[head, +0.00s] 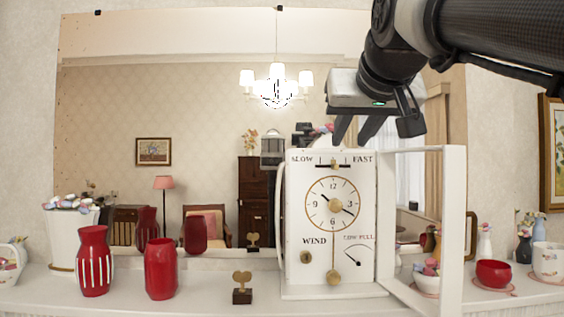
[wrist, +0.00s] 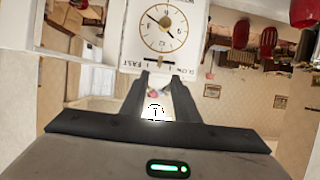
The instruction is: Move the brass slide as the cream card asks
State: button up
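The white clock box (head: 295,210) stands on the mantel, with SLOW at upper left and FAST at upper right. The small brass slide (head: 334,164) sits in a dark slot between those words, near its middle. The clock's face shows upside down in the wrist view (wrist: 130,40), with the slot near my fingertips. My gripper (head: 350,138) points down at the top edge of the clock, just above the slide. Its fingers (wrist: 157,78) are apart with nothing seen between them; contact with the clock cannot be told. I see no cream card in either view.
A white-framed door (head: 453,230) stands open at the clock's right. A brass key (head: 242,280) on a dark block and red vases (head: 160,268) stand to the left. A red bowl (head: 493,273) stands to the right. A large mirror (head: 100,110) is behind.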

aim_at(335, 167)
jog(key=x, duration=1.1)
jog(key=shift+w, duration=0.2)
jog(key=shift+f, duration=0.15)
grip_shut()
dwell(0.7)
